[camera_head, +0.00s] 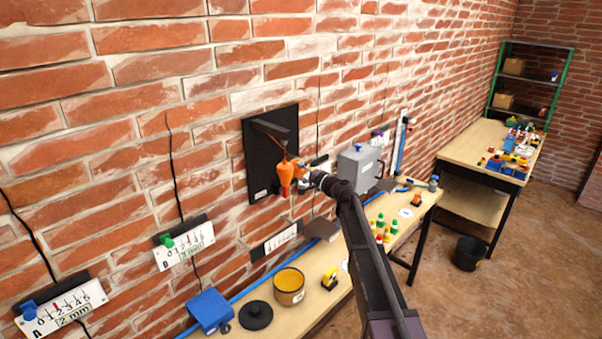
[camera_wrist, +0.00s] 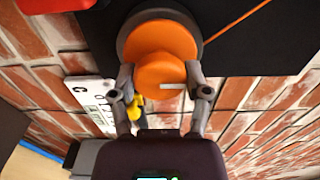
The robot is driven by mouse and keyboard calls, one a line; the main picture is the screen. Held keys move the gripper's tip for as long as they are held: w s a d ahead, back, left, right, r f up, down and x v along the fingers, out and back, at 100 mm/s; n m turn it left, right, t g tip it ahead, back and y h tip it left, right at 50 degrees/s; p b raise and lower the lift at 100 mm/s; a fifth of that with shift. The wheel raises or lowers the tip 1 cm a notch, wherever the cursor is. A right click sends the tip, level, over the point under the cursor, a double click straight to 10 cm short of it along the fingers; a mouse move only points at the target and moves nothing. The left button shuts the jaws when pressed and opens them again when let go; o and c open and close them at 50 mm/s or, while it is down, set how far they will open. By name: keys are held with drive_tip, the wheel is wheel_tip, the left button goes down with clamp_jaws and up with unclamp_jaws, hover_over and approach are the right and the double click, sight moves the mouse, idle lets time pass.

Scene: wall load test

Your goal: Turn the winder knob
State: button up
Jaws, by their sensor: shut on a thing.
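The orange winder knob (camera_wrist: 160,72) sits on a larger round orange part with a grey disc behind it, in the wrist view. It has a short white mark on its face. In the head view the orange winder (camera_head: 284,171) is on a black wall panel (camera_head: 258,188) under a dark bracket. My gripper (camera_wrist: 160,80) has one finger on each side of the knob and is shut on it. In the head view my gripper (camera_head: 303,173) reaches the winder from the right, and the finger contact is too small to make out.
A wooden bench (camera_head: 325,262) below carries a blue box (camera_head: 210,310), a yellow-lined pot (camera_head: 289,287) and small bottles. A grey box (camera_head: 360,166) is right of the winder.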

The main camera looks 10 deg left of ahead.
drive_tip(key=shift+w, duration=0.15)
drive_tip(key=o, duration=1.1)
drive_tip(key=shift+o, duration=0.2)
drive_tip(key=v, duration=1.2)
